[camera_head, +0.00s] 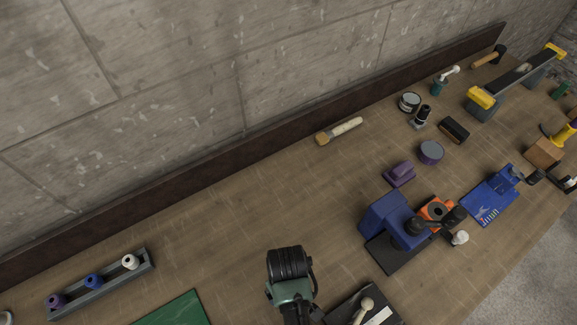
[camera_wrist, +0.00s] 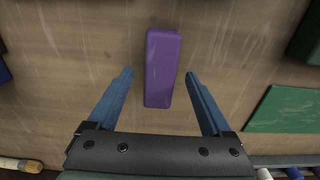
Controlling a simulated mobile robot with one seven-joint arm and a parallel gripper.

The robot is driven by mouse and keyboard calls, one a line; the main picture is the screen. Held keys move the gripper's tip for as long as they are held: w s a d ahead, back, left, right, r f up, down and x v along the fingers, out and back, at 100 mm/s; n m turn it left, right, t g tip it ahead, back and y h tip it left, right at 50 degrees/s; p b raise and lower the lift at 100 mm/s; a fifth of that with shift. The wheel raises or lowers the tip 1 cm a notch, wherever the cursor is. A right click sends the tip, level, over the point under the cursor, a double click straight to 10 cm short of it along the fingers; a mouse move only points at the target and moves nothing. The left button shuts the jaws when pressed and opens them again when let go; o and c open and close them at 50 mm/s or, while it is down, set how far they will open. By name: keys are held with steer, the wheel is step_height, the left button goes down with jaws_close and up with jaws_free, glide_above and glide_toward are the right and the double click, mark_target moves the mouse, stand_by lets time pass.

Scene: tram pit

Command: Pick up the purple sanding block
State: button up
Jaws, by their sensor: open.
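The purple sanding block (camera_wrist: 162,68) is a long, plain, rounded block lying on the wooden bench in the wrist view, lengthwise up the picture. My gripper (camera_wrist: 159,74) is open above it, one blue finger on each side. Gaps show between the block and both fingers, and nothing is held. In the head view my wrist (camera_head: 290,265) hides the fingers and seems to cover this block. A different, stepped purple object (camera_head: 399,174) stands farther right there.
A green mat (camera_wrist: 285,109) lies to the right in the wrist view. In the head view, a spool rack (camera_head: 104,286) is at lower left, a brush (camera_head: 338,131) lies near the wall, and a blue machine (camera_head: 385,217) stands right of my wrist. Bench left of the brush is clear.

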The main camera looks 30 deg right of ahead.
steer(key=shift+f, duration=1.2)
steer(key=shift+c, duration=0.3)
jaws_close()
steer(key=shift+r, duration=0.1)
step_height(320, 180, up, 10)
steer(key=shift+f+b, duration=0.1)
steer(key=shift+b, duration=0.35)
